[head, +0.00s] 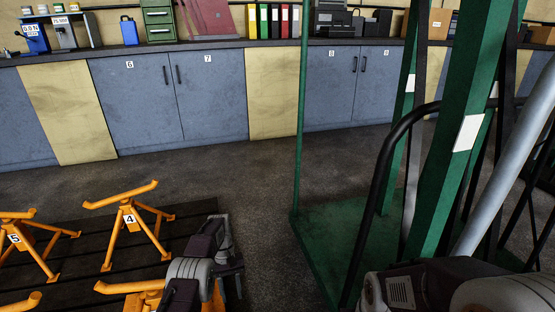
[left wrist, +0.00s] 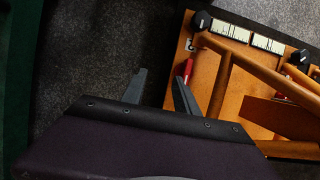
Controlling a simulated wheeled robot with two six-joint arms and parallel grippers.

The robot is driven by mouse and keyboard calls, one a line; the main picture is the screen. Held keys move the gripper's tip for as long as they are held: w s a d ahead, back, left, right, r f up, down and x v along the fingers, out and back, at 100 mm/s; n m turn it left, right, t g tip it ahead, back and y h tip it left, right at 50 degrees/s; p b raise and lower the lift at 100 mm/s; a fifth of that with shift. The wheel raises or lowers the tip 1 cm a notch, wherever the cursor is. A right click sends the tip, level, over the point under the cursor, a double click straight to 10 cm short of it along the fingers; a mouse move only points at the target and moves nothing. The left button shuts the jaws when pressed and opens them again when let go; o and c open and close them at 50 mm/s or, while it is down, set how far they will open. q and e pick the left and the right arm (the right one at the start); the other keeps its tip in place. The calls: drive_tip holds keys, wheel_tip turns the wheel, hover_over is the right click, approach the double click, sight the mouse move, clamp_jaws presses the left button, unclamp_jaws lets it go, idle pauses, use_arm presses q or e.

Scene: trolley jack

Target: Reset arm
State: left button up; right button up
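My left gripper (head: 232,272) is low in the head view, dark and partly hidden by its own wrist. In the left wrist view its two grey fingers (left wrist: 158,90) are apart with nothing between them. Whether the finger touches the frame I cannot tell. Orange metal (head: 140,288) also shows beside my left arm in the head view. My right arm shows at the bottom right; its gripper is out of view.
Orange stands numbered 4 (head: 129,219) and 5 (head: 14,238) stand on a dark slatted platform (head: 75,212) at left. A green post frame (head: 470,130) with a base plate (head: 325,235) rises at right. Blue cabinets (head: 130,105) line the back. Open floor (head: 235,175) lies between.

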use_arm(q)
wheel_tip(320, 180, up, 21)
drive_tip(key=w+t+p, duration=0.2)
drive_tip(key=p, duration=0.2)
drive_tip(key=s+r+t+p, duration=0.2)
drive_tip(key=s+r+p, duration=0.2)
drive_tip(key=s+r, duration=0.45)
drive_tip(key=s+a+f+m+y+p, duration=0.1)
drive_tip(key=s+f, duration=0.1)
drive_tip(key=s, duration=0.7)
drive_tip(key=s+a+f+m, duration=0.2)
drive_tip(key=s, duration=0.6)
wheel_tip(320, 180, up, 37)
drive_tip(key=w+t+p, duration=0.1)
drive_tip(key=p, duration=3.7)
drive_tip(key=shift+w+d+r, duration=0.15)
drive_tip(key=shift+w+r, duration=0.05)
drive_tip(key=shift+w, duration=0.15)
